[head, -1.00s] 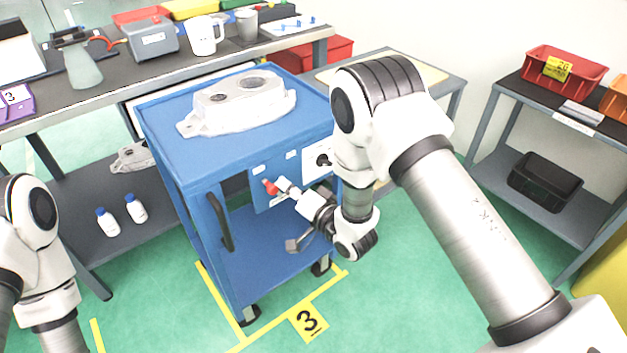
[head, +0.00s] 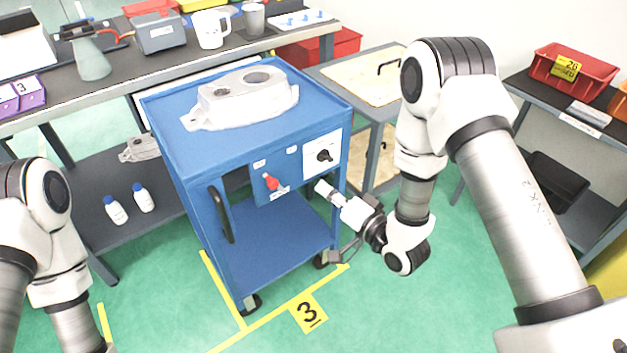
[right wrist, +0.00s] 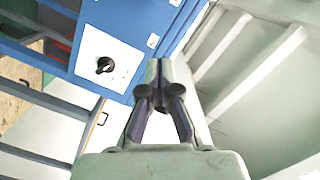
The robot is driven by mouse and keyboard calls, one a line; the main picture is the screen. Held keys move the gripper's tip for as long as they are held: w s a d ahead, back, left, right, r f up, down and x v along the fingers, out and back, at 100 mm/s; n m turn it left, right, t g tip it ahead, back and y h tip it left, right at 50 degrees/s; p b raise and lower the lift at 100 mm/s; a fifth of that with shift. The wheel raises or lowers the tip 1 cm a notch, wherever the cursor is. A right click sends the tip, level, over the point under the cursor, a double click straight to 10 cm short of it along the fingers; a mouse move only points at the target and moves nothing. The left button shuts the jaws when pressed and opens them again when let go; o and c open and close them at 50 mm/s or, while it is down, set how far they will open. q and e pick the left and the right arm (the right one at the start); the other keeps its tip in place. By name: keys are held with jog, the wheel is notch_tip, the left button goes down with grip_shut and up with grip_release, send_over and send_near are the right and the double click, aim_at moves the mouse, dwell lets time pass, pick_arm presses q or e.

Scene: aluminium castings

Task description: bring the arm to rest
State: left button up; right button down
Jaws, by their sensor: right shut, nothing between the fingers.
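My right arm comes in from the right in the head view, its links bent in front of the blue cart (head: 205,260). Its gripper (head: 322,188) is just off the cart's front panel, pointing at it, shut and empty. In the right wrist view the two fingertips (right wrist: 159,68) are together with nothing between them. The panel carries a red switch (head: 271,182) and a black knob (head: 324,156) on a white plate; the knob also shows in the right wrist view (right wrist: 105,65). My left arm shows at the left edge, with its gripper out of view.
A grey aluminium casting (head: 243,97) lies on the cart top. A bench (head: 62,112) with a jug, cup and flask stands behind. A side table (head: 330,72) and a rack with a red bin (head: 575,68) stand to the right. Green floor in front is open.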

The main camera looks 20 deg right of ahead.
jog(key=shift+s, duration=0.2)
dwell(0.3)
